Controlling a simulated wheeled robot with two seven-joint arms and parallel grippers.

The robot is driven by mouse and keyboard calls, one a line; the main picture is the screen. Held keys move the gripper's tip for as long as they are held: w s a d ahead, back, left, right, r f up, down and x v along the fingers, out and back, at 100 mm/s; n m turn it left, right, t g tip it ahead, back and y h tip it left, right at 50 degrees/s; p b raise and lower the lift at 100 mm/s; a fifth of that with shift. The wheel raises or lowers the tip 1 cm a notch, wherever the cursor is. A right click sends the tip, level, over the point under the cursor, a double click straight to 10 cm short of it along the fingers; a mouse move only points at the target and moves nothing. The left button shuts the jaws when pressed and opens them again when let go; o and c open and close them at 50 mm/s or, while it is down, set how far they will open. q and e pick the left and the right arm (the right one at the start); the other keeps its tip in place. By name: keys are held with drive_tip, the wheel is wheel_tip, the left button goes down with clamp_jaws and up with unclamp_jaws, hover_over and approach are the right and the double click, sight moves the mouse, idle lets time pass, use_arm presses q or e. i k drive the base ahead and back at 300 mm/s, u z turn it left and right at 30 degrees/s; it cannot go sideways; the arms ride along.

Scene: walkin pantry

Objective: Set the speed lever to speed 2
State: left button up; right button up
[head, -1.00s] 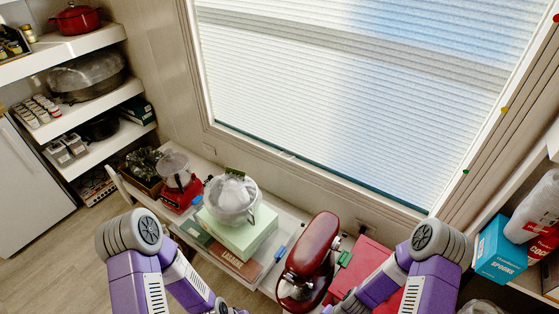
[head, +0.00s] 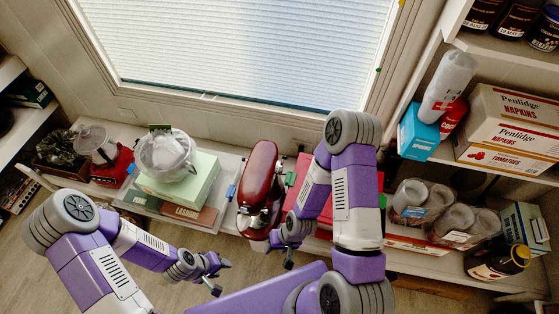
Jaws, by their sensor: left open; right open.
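A red stand mixer (head: 261,186) stands on the low white bench under the window, its rounded red head on top and a metal part at its front. The speed lever is too small to make out. My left gripper (head: 222,279) is open and empty, in front of the bench and to the left of the mixer. My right gripper (head: 278,256) is open and empty, in front of the mixer's lower end and apart from it as far as I can tell. My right arm covers part of the area right of the mixer.
Left of the mixer, a pale green box (head: 180,183) carries a clear bowl (head: 167,153). A red appliance (head: 113,165) stands further left. A red box (head: 306,180) is right of the mixer. Shelves on the right hold a napkins box (head: 507,117) and plastic containers (head: 421,196).

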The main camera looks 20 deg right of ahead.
sight(281, 167)
drive_tip(key=z, duration=1.45)
drive_tip(key=k, duration=0.65)
drive_tip(key=u, duration=0.85)
drive_tip(key=i, duration=1)
